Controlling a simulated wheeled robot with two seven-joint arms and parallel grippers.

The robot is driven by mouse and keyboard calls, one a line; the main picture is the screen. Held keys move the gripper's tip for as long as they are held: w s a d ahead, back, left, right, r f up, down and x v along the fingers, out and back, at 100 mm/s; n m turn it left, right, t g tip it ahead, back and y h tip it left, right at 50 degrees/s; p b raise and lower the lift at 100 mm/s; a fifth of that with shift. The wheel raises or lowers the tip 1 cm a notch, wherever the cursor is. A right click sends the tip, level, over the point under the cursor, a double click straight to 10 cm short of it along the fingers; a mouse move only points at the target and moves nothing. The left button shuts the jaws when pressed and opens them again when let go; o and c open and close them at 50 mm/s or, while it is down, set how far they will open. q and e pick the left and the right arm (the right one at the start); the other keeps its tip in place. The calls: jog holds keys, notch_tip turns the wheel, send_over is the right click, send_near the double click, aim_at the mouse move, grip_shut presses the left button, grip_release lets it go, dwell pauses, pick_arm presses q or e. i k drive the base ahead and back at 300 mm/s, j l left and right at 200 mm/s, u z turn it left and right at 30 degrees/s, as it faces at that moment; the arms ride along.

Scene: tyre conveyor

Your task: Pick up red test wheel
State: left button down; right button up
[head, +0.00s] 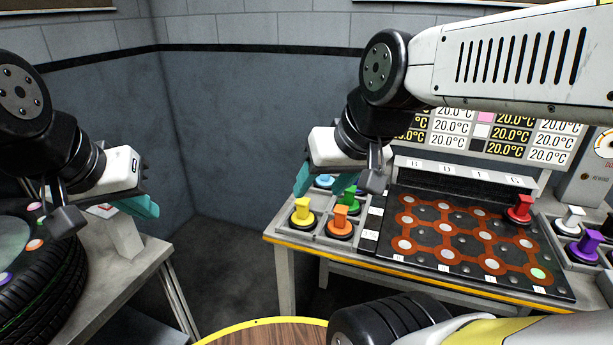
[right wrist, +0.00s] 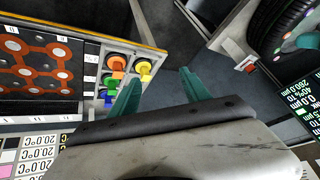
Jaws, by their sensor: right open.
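The red test wheel (head: 520,208), a red knob on a dark round base, stands upright at the right back of the black board (head: 425,262) with orange-red tracks. My right gripper (head: 322,186) is open and empty, above the left end of the table near the coloured wheels, well left of the red one. In the right wrist view its teal fingers (right wrist: 160,80) are apart with nothing between them; the red wheel does not show there. My left gripper (head: 140,206) is far left by the tyre; its finger gap cannot be made out.
Yellow (head: 302,212), orange (head: 340,222) and green wheels (head: 349,200) stand in a tray left of the board. White (head: 571,218) and purple wheels (head: 582,248) stand to its right. A temperature display (head: 485,135) rises behind. A large tyre (head: 50,285) lies at left.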

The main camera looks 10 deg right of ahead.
aim_at(518, 216)
jog(key=z, duration=1.65)
